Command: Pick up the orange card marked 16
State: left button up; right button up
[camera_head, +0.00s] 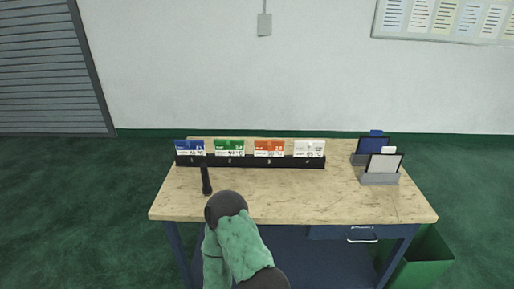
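An orange-and-white card (269,148) stands in the third place of a long black rack (250,162) on the table. Its print is too small for me to read a 16 with certainty. A blue card (189,147) and a green card (229,147) stand to its left, and a white card (309,148) to its right. One of my arms, green and dark grey, rises at the bottom centre in front of the table. My other arm is out of view.
Two grey holders with a blue panel (373,146) and a white panel (384,163) stand at the table's right. The wooden tabletop (310,195) is clear in front. A green bin (425,262) stands at the lower right.

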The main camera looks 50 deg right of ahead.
aim_at(262, 149)
jog(key=l+z, duration=0.1)
jog(key=z, duration=1.55)
